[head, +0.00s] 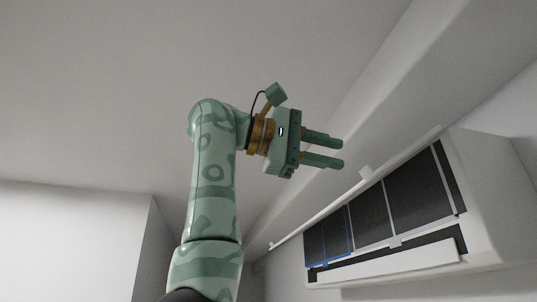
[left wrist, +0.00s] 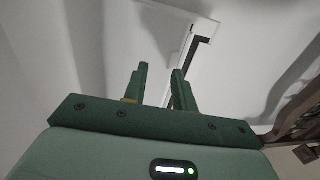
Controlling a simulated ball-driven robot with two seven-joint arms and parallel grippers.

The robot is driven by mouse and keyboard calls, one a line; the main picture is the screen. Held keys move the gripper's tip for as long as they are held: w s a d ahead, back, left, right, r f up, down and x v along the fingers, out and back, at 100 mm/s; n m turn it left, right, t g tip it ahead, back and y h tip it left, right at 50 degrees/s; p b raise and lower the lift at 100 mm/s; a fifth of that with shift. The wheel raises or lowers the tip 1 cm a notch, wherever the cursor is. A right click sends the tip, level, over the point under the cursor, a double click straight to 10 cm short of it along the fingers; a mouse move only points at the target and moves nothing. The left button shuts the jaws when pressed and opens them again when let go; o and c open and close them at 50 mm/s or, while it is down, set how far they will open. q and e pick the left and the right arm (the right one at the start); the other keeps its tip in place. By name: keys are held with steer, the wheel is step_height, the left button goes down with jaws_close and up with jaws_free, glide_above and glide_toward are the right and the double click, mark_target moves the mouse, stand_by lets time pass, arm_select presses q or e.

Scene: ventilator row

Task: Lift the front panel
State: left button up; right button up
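A white wall unit (head: 498,190) is on the right in the head view, with dark filter sections (head: 372,214) bared at its front. A thin white strip (head: 310,220) with a small tab runs along the upper front edge; it looks like the front panel, raised and seen nearly edge-on. My left gripper (head: 341,153) is open and empty, to the upper left of the strip and apart from it in the picture. In the left wrist view its two fingers (left wrist: 160,70) stand apart, with part of a white casing beyond them. My right gripper is not in view.
A blue frame (head: 338,238) outlines one filter section at the unit's left end. A white flap (head: 388,263) lies along the lower front. A long pale beam (head: 385,85) runs above the unit. The space left of my arm looks clear.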

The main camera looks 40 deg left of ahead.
arm_select(q)
steer(key=b+v, duration=0.2)
steer(key=v, duration=1)
steer(key=shift+s+a, duration=0.15)
steer(key=shift+a, duration=0.15)
steer(key=shift+d, duration=0.1)
